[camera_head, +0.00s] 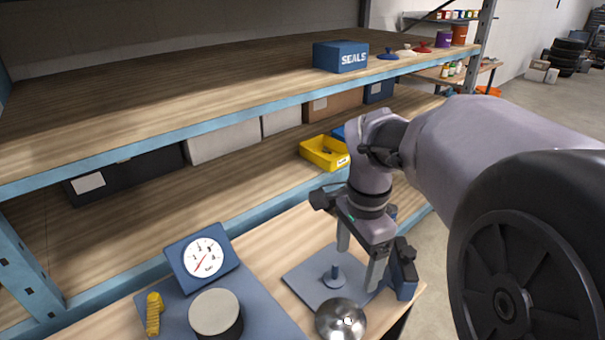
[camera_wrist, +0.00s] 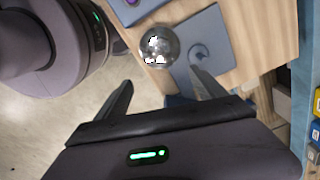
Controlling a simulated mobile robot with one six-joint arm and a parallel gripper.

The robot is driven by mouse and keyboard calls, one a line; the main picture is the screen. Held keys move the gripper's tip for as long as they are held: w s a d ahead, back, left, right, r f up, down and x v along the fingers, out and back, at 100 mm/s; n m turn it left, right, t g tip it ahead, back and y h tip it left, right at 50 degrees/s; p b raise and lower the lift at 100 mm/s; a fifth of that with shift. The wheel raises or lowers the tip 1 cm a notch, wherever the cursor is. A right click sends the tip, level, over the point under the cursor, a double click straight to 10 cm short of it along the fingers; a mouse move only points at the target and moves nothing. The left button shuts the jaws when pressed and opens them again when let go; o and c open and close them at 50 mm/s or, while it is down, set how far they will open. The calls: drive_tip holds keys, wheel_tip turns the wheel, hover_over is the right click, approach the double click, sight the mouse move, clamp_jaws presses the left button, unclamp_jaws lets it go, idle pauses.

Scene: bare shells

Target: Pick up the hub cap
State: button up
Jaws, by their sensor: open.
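The hub cap (camera_head: 341,320) is a shiny silver dome on the workbench near its front edge, cut off slightly by the bottom of the head view. It also shows in the wrist view (camera_wrist: 159,46), top centre, on the wood beside a blue-grey plate. My gripper (camera_head: 359,262) is open and empty, fingers pointing down, above and behind the hub cap in the head view. In the wrist view, the spread fingertips (camera_wrist: 161,79) lie just below the hub cap, and nothing is between them.
The blue-grey plate (camera_head: 305,279) carries a short upright peg (camera_head: 334,275). A dial gauge (camera_head: 203,258), a round grey-topped cylinder (camera_head: 215,313) and a yellow object (camera_head: 154,313) stand to the left. A yellow bin (camera_head: 324,153) sits on the shelf behind.

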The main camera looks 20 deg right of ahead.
drive_tip(key=b, duration=0.3)
hover_over(342, 312)
wheel_tip(342, 312, down, 7)
drive_tip(key=f+b, duration=0.1)
drive_tip(key=f, duration=0.2)
drive_tip(key=f+b, duration=0.1)
drive_tip(key=f, duration=0.1)
drive_tip(key=shift+s+d+f+b, duration=0.1)
drive_tip(key=shift+s+f+b, duration=0.05)
drive_tip(key=shift+s+b, duration=0.15)
drive_tip(key=f+b, duration=0.1)
drive_tip(key=f, duration=0.1)
drive_tip(key=w+f+b, duration=0.1)
drive_tip(key=f+b, duration=0.1)
drive_tip(key=f, duration=0.1)
drive_tip(key=shift+f, duration=0.15)
drive_tip(key=shift+r, duration=0.2)
drive_tip(key=shift+s, duration=0.1)
drive_tip(key=c, duration=1.4)
clamp_jaws()
drive_tip(key=shift+s+f, duration=0.1)
